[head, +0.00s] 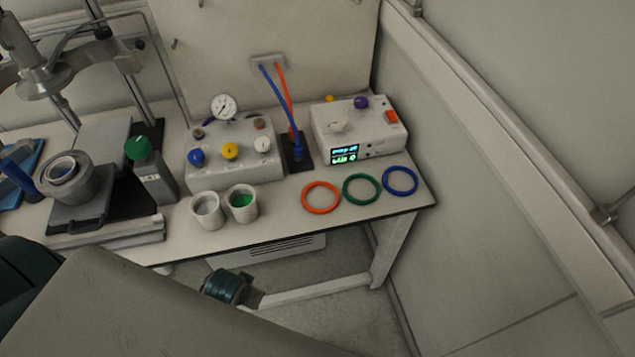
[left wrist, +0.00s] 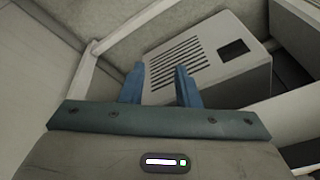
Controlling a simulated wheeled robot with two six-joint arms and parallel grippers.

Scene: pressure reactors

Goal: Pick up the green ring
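The green ring (head: 361,174) lies flat on the table near its front right corner. It is between the orange-red ring (head: 321,184) on its left and the blue ring (head: 400,167) on its right. My left gripper (left wrist: 160,80) shows two blue fingers apart with nothing between them in the left wrist view. That view faces a vented white box below the table, and no ring shows in it. In the head view a large grey arm part of mine covers the lower left, and no fingers can be made out clearly. My right gripper is not visible.
Behind the rings stands a white control box (head: 358,133) with a lit display. Left of it are a valve box (head: 233,158), two white cups (head: 241,203) and a green-capped bottle (head: 151,170). The wall (head: 500,180) closes off the right side. The vented box (left wrist: 195,60) sits under the table.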

